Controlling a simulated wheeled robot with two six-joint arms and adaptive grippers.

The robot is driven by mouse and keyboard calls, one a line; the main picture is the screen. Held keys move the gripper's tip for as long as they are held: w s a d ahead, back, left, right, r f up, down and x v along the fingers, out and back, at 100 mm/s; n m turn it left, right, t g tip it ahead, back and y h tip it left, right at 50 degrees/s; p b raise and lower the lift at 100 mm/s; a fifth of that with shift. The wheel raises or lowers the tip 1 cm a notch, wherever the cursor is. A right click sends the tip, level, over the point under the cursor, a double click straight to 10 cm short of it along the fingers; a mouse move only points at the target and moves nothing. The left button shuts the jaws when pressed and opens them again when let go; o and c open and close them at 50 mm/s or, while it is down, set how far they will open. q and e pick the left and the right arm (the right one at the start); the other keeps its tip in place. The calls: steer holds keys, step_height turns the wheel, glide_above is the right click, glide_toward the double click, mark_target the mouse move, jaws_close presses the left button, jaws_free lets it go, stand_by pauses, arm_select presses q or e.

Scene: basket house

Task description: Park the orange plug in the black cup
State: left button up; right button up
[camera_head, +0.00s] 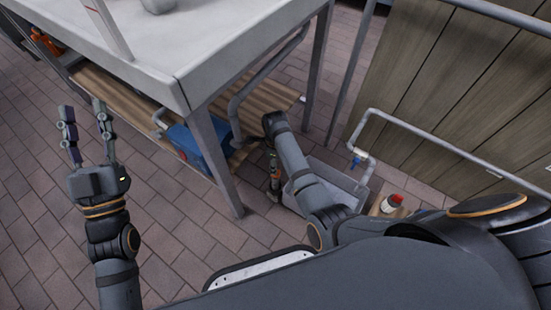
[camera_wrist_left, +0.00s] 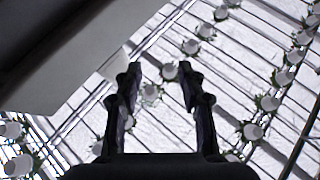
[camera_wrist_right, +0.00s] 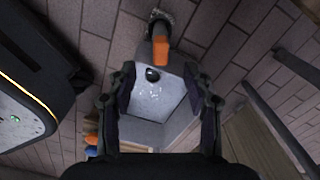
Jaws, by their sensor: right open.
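In the right wrist view, an orange piece (camera_wrist_right: 161,50), possibly the plug, shows at the end of a grey fitting, just past my fingertips. A small round black thing (camera_wrist_right: 152,74), possibly the cup, shows just below it against the pale inside of a grey bin (camera_wrist_right: 177,130). I cannot tell whether the two touch. My right gripper (camera_wrist_right: 160,82) is open, with one finger on each side of the bin and nothing gripped. My left gripper (camera_head: 84,130) is open and empty over the brick floor; its spread fingers also show in the left wrist view (camera_wrist_left: 158,75).
A white-topped table (camera_head: 215,40) with a wooden lower shelf stands ahead, its leg close to my right arm. A blue box (camera_head: 198,143) is under it. A grey pipe (camera_head: 372,125) and wooden panel are at the right. A red-and-white container (camera_head: 392,202) stands beside the bin.

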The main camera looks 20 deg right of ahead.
steer(key=shift+r, duration=0.6)
steer(key=w+d+r+n+t, duration=0.2)
steer(key=d+r+n+t, duration=0.2)
steer(key=r+n+t, duration=0.35)
steer(key=w+d+r+n+t, duration=0.2)
steer(key=d+r+n+t, duration=0.1)
steer(key=r+n+t, duration=0.4)
arm_select(q)
steer(key=f+g, duration=0.1)
steer(key=w+f, duration=0.1)
steer(key=f, duration=0.1)
steer(key=f+g, duration=0.1)
steer(key=f, duration=0.1)
steer(key=shift+w+f+n+g+y, duration=0.15)
steer(key=shift+w+n+g+y, duration=0.15)
steer(key=shift+w, duration=0.1)
arm_select(e)
steer(key=s+r+n+t, duration=0.4)
steer(key=r+n, duration=0.1)
steer(key=r, duration=0.6)
steer(key=s+r+n+t+y, duration=0.1)
steer(key=s+r+n+t, duration=0.3)
steer(key=r, duration=0.8)
steer(key=shift+s+a+n, duration=0.3)
steer(key=shift+s+n, duration=0.3)
steer(key=shift+n, duration=0.15)
steer(key=shift+f, duration=0.1)
